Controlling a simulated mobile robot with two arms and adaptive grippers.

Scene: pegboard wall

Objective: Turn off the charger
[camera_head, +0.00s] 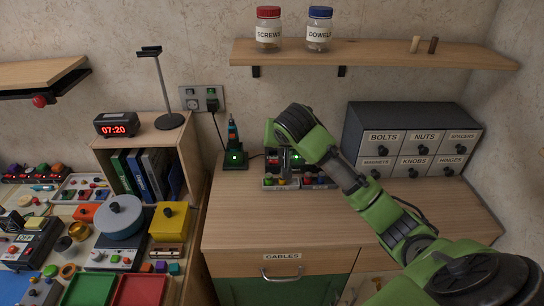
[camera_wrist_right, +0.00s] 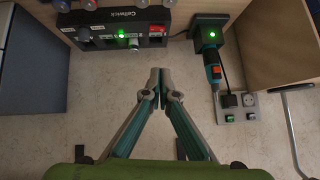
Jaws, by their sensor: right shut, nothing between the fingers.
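A black box marked "Cellwick" (camera_wrist_right: 122,22), apparently a charger, stands at the top of the right wrist view with a lit green light and a red switch (camera_wrist_right: 157,31). In the head view it (camera_head: 271,164) is partly hidden by my right arm. Beside it a black dock (camera_head: 235,164) with a lit green light holds a teal and orange tool; the dock also shows in the wrist view (camera_wrist_right: 209,22). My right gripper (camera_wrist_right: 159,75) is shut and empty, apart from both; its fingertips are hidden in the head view. My left gripper is not in view.
A wall socket plate (camera_head: 203,98) carries a black plug and small green switches. A dark drawer cabinet (camera_head: 412,113) stands right of my arm. A shelf (camera_head: 375,53) with jars hangs above. The worktop's front (camera_head: 290,225) is clear.

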